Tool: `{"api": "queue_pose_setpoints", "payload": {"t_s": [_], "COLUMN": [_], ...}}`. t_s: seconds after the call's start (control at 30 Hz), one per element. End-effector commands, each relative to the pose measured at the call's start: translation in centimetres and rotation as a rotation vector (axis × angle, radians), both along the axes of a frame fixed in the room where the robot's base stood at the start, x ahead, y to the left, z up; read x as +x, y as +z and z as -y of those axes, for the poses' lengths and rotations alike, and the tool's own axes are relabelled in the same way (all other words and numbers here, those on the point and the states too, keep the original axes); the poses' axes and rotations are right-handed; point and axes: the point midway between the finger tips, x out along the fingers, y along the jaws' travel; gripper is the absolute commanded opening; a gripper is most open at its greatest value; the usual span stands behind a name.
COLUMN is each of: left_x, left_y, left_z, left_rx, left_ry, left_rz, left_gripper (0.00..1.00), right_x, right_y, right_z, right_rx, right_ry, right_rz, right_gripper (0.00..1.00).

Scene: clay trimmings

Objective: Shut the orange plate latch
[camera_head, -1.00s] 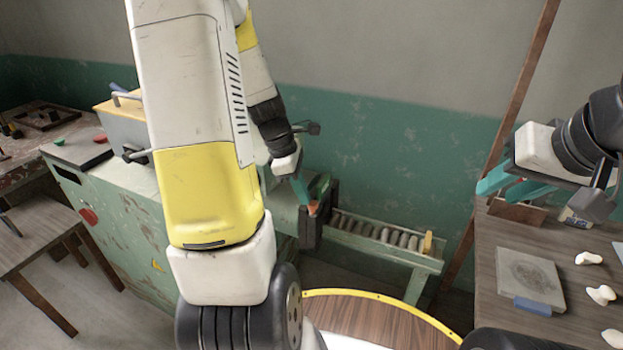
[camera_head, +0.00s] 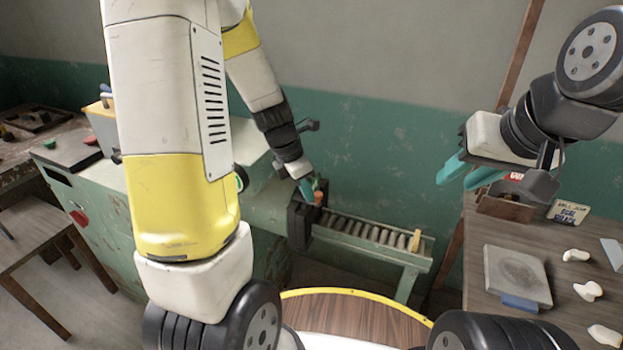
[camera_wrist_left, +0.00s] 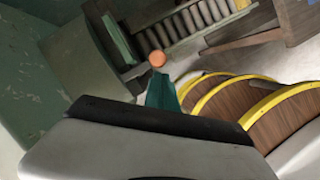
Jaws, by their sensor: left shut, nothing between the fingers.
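The orange latch (camera_head: 318,198) shows as a small orange tip by the top of a dark upright plate (camera_head: 299,226), at the left end of a roller rack. In the left wrist view its round orange end (camera_wrist_left: 157,58) lies just beyond my teal fingertips. My left gripper (camera_head: 306,190) is shut and empty, pointing down at the latch. The fingers partly cover it, and I cannot tell whether they touch it. My right gripper (camera_head: 464,173) is open and empty in the air at the right, away from the latch.
The roller rack (camera_head: 365,235) runs right from the plate along the green wall. A green cabinet (camera_head: 112,205) stands left. At the right, a wooden table holds a grey slab (camera_head: 517,276), white clay pieces (camera_head: 587,291) and a card (camera_head: 568,212). A yellow-rimmed round top (camera_head: 350,312) is in front.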

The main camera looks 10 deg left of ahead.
Motion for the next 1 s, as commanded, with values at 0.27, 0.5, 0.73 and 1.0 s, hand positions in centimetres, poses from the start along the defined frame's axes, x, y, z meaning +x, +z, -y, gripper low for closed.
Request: {"api": "queue_pose_setpoints", "payload": {"t_s": [0.27,0.5,0.73,1.0], "left_x": [0.3,0.4,0.4,0.4], "left_y": [0.0,0.0,0.0,1.8], "left_z": [0.4,0.4,0.4,-1.2], "left_rx": [0.0,0.0,0.0,0.0], "left_ry": [-0.002,-0.002,-0.002,-0.002], "left_rz": [0.0,0.0,0.0,0.006], "left_gripper": [0.0,0.0,0.0,0.0], "right_x": [0.0,0.0,0.0,0.0], "right_y": [0.0,0.0,0.0,0.0], "right_z": [0.0,0.0,0.0,0.0], "right_rx": [0.0,0.0,0.0,0.0], "right_ry": [0.0,0.0,0.0,0.0], "right_rz": [0.0,0.0,0.0,0.0], "right_gripper": [0.33,0.33,0.33,0.33]}}
